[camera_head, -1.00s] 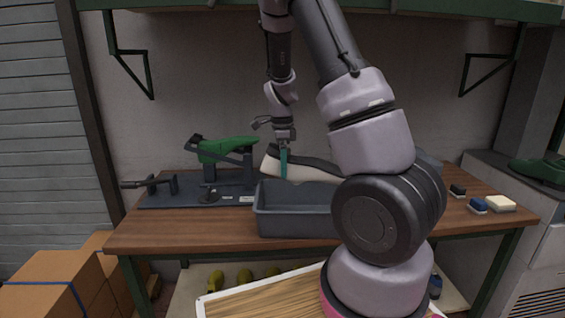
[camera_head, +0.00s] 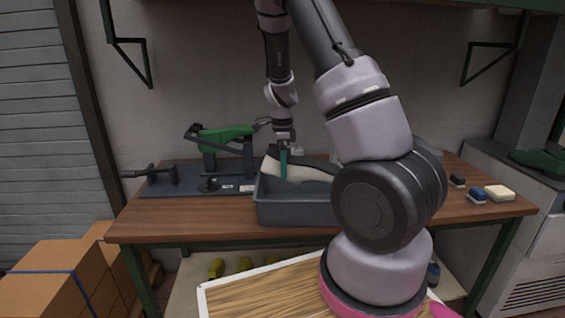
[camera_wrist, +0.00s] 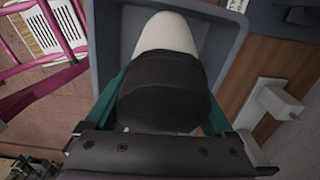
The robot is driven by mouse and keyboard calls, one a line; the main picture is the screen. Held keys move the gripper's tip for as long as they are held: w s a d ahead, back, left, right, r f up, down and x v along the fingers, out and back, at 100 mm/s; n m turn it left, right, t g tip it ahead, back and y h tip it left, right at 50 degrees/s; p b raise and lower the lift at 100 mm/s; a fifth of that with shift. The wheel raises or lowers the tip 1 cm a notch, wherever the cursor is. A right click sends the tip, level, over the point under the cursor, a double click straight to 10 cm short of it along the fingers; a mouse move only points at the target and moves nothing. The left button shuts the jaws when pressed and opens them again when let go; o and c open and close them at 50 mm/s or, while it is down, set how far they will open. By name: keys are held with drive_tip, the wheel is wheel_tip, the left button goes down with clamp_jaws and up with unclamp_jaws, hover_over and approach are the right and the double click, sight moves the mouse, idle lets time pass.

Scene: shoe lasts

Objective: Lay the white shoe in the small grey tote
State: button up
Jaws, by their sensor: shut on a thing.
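The white shoe (camera_head: 298,172) with a dark top is held by my gripper (camera_head: 283,165) over the grey tote (camera_head: 295,213) on the workbench. The shoe's lower part is hidden behind the tote's front wall, so I cannot tell whether it touches the floor. In the wrist view, the shoe's white end (camera_wrist: 166,33) points away from me and its black part (camera_wrist: 163,92) lies between the green fingers. The tote's grey rim (camera_wrist: 228,45) surrounds the white end there. My arm hides the tote's right part in the head view.
A green shoe last (camera_head: 224,134) is in a dark stand on a base plate (camera_head: 180,187) left of the tote. A blue brush (camera_head: 477,195) and a cream block (camera_head: 499,193) lie at the bench's right. Cardboard boxes (camera_head: 60,275) stand at the lower left.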

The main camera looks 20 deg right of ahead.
drive_tip(key=shift+f, duration=0.7)
drive_tip(key=o, duration=1.5)
wheel_tip(320, 180, up, 11)
drive_tip(key=shift+w+f, duration=0.1)
